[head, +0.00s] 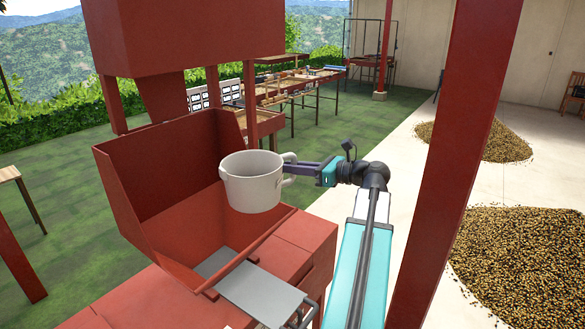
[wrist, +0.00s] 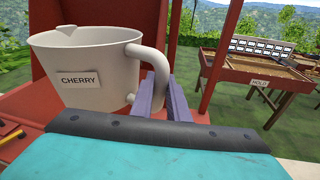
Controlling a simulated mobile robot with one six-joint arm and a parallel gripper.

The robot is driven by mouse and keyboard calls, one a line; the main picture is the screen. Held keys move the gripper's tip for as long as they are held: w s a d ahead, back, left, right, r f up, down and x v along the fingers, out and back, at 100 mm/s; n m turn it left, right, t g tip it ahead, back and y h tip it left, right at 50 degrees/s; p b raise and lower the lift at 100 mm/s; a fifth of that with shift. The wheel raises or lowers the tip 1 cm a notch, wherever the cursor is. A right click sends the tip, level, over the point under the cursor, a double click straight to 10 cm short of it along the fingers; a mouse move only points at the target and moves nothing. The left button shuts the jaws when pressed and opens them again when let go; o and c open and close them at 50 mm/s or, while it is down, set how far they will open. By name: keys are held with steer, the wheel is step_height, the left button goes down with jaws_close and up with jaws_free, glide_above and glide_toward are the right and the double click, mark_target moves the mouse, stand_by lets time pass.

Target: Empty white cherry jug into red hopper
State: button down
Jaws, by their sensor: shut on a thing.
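The white jug (head: 254,184) is held upright in the air in front of and over the red hopper (head: 170,170). In the wrist view the jug (wrist: 95,95) carries a label reading CHERRY. My gripper (head: 293,169) is at the right side of the jug and shut on its handle. In the wrist view the purple fingers (wrist: 162,97) meet at the handle (wrist: 152,65). The inside of the jug is mostly hidden, so I cannot tell what it holds.
A grey metal plate (head: 262,290) lies at the hopper's lower front. A red post (head: 437,150) stands right of my arm. Piles of beans (head: 525,255) lie on the pale floor at right. Drying tables (head: 290,95) stand behind on green ground.

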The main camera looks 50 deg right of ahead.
mark_target(294, 154)
steer(key=shift+f+b, duration=0.35)
steer(key=shift+f, duration=1.6)
steer(key=shift+n+g+h, duration=0.4)
steer(key=shift+n+g, duration=0.1)
steer(key=shift+n, duration=0.4)
steer(key=shift+s+d+r+p, duration=0.1)
steer(key=shift+d+r+p, duration=0.1)
steer(key=shift+r+p, duration=0.75)
steer(key=shift+s+d+r+p, duration=0.15)
steer(key=shift+r+p, duration=0.4)
steer(key=shift+r, duration=0.8)
steer(key=shift+w+a+r+n+g+h+p, duration=0.1)
steer(key=shift+r+n+g+h+p, duration=0.15)
steer(key=shift+r+n+p, duration=0.45)
steer(key=shift+w+a+r+n+g+h+p, duration=0.1)
steer(key=shift+r+g+h+p, duration=0.25)
steer(key=shift+r, duration=0.75)
steer(key=shift+w+a+r+n+h+p, duration=0.15)
steer(key=shift+a+r+n+p, duration=0.15)
steer(key=shift+r, duration=0.35)
steer(key=shift+s+a+r+n+h+p, duration=0.1)
steer(key=shift+a+r+n+h+p, duration=0.1)
steer(key=shift+r+n+p, duration=0.3)
steer(key=shift+r, duration=0.1)
steer(key=shift+w+a+r+n+g+h+b, duration=0.15)
steer(key=shift+a+r+n+g+h, duration=0.15)
steer(key=shift+a+r, duration=0.25)
steer(key=shift+w+a+r+n+g+h+b, duration=0.2)
steer(key=shift+a+r+n+h, duration=0.2)
steer(key=shift+r, duration=0.25)
